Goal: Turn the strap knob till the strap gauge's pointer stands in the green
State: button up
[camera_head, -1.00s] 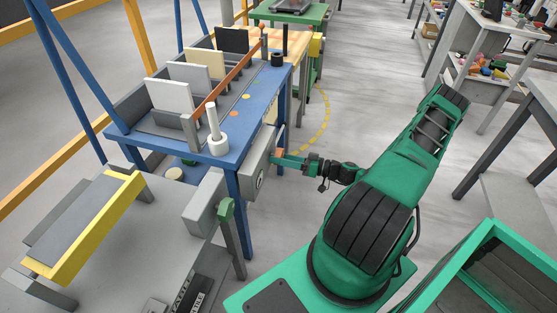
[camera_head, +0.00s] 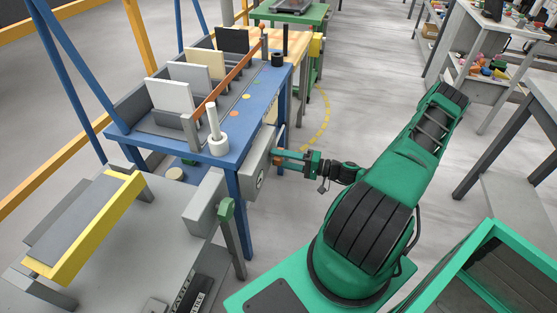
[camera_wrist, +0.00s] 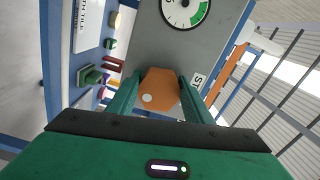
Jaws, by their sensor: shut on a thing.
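The strap knob (camera_wrist: 159,90) is an orange, many-sided knob with a pale dot on its face, on a grey box. My gripper (camera_wrist: 155,92) is shut on it, one green finger on each side. In the head view, my gripper (camera_head: 285,159) reaches the front of the grey box (camera_head: 258,168), with a bit of orange between its fingers.
The grey box hangs on the blue table (camera_head: 240,140), which bears slabs in a rack and a white post (camera_head: 213,133). A grey bench with a yellow-edged frame (camera_head: 95,235) stands at the left.

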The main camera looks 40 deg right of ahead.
jog(key=m, duration=0.5)
jog(key=shift+d+m, duration=0.15)
jog(key=shift+m, duration=0.15)
jog(key=m, duration=0.4)
jog(key=shift+d+r+m, duration=0.1)
jog(key=shift+m, duration=0.2)
jog(key=shift+c, duration=0.2)
jog(key=shift+o, duration=0.2)
jog(key=m, duration=0.5)
jog(key=shift+w+r, duration=0.1)
jog(key=shift+w, duration=0.05)
jog(key=m, duration=0.4)
jog(key=shift+d, duration=0.15)
jog(key=shift+m, duration=0.4)
jog(key=o, duration=0.9)
jog(key=shift+o, duration=0.7)
jog(key=shift+r, duration=0.1)
